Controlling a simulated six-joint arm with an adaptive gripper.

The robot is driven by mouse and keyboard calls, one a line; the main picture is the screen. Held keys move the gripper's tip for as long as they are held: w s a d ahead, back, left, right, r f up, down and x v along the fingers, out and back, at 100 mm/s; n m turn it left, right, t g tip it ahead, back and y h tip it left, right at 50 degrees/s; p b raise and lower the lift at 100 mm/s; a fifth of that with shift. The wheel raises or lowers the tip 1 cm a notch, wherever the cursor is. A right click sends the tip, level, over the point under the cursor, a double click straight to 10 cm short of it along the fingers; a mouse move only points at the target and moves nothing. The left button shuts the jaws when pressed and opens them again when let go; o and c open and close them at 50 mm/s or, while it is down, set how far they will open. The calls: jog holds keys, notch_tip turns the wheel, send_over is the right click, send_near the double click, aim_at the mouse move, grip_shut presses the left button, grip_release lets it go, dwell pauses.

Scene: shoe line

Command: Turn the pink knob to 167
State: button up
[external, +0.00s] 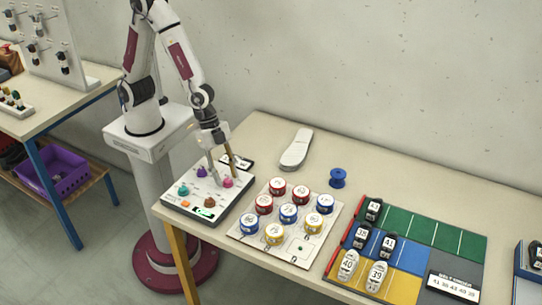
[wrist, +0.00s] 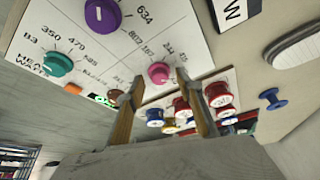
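The pink knob (external: 228,183) sits on a white control panel (external: 222,203) at the table's left end. In the wrist view the pink knob (wrist: 159,73) appears in the gap between my fingertips, with printed numbers around it too small to read surely. My gripper (external: 222,173) points down over the panel at the knob; its two fingers are spread apart and hold nothing. In the wrist view my gripper (wrist: 157,80) shows one finger on each side of the knob, with visible gaps. Whether the fingertips are level with the knob is unclear.
Purple (wrist: 102,15), teal (wrist: 57,63) and brown (external: 209,203) knobs share the panel, near a green display (wrist: 100,98). A "W" card (external: 240,161) lies behind. Numbered round spools (external: 288,213) stand to the right, with a blue spool (external: 338,178) and a sole (external: 296,149) beyond.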

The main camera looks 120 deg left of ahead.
jog(key=shift+r, duration=0.1)
jog(key=v, duration=1.1)
jog(key=shift+r, duration=0.4)
jog(key=shift+s, duration=0.15)
dwell(0.7)
jog(key=s+a+r+n, duration=0.1)
jog(key=s+a+r, duration=0.1)
jog(key=s, duration=0.4)
jog(key=s+a+r+n+t+y, duration=0.1)
jog(key=s+a+r+n, duration=0.1)
jog(key=s+r, duration=0.3)
jog(key=s+a+r+n, duration=0.1)
jog(key=s+a+r, duration=0.3)
jog(key=s, duration=0.4)
jog(key=shift+s+y, duration=0.2)
jog(key=shift+y, duration=0.2)
jog(key=shift+d, duration=0.1)
